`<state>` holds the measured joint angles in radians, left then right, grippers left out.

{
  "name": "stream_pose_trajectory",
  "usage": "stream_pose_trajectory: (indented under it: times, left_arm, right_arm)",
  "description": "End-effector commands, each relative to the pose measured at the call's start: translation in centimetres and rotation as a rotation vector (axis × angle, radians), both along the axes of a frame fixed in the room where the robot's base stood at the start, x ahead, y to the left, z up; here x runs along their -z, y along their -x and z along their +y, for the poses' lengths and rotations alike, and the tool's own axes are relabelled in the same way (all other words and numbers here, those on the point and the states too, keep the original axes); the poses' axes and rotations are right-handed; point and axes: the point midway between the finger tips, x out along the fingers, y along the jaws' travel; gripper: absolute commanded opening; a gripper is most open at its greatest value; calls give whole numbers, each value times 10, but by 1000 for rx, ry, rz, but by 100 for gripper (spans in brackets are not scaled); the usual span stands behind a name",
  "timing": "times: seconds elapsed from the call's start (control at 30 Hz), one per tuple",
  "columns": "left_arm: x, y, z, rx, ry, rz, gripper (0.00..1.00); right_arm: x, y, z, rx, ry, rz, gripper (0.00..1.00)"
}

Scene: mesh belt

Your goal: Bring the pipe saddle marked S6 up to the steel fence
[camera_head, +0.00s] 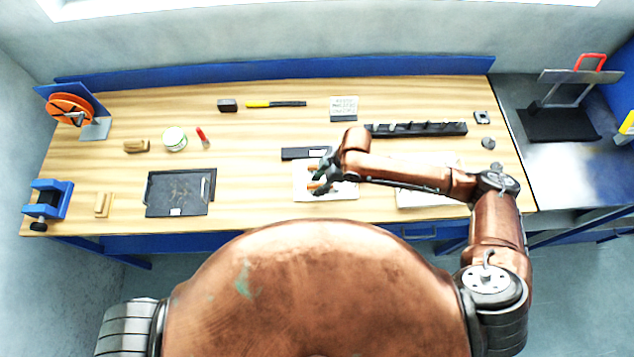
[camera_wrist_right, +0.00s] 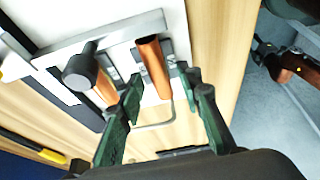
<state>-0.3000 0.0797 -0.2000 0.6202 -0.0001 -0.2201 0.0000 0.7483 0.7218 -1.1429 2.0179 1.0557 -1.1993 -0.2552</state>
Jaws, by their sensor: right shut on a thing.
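In the right wrist view a white board (camera_wrist_right: 182,38) carries a straight grey steel fence (camera_wrist_right: 115,37). A copper pipe piece (camera_wrist_right: 152,62) stands out from a small grey saddle (camera_wrist_right: 172,62) with lettering, too small to read fully. A second copper piece (camera_wrist_right: 104,92) beside it is partly covered by a dark round-headed part (camera_wrist_right: 80,70). My right gripper (camera_wrist_right: 160,88) is shut on the saddle, its green fingers to either side. In the head view my right gripper (camera_head: 321,180) is over the white board (camera_head: 342,190) and hides much of it. My left gripper is out of view.
A dark box (camera_head: 303,153) lies just behind the board. A long black rack (camera_head: 415,129) is behind my right forearm. A dark tray (camera_head: 178,193) lies left of the board, with bare wood between. A blue vise (camera_head: 47,198) sits at the far left.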

Motion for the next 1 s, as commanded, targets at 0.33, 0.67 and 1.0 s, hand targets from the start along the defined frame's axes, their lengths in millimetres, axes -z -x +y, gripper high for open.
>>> stream_pose_trajectory:
  times: [0.33, 0.67, 1.0]
  left_arm:
    - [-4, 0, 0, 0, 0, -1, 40]
    - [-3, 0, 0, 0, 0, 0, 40]
    - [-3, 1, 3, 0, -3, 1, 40]
  right_arm:
    - [-1, 1, -4, 0, -1, -1, 0]
    - [0, 1, -5, 0, -1, 0, 53]
    - [-4, 0, -6, 0, 0, -1, 53]
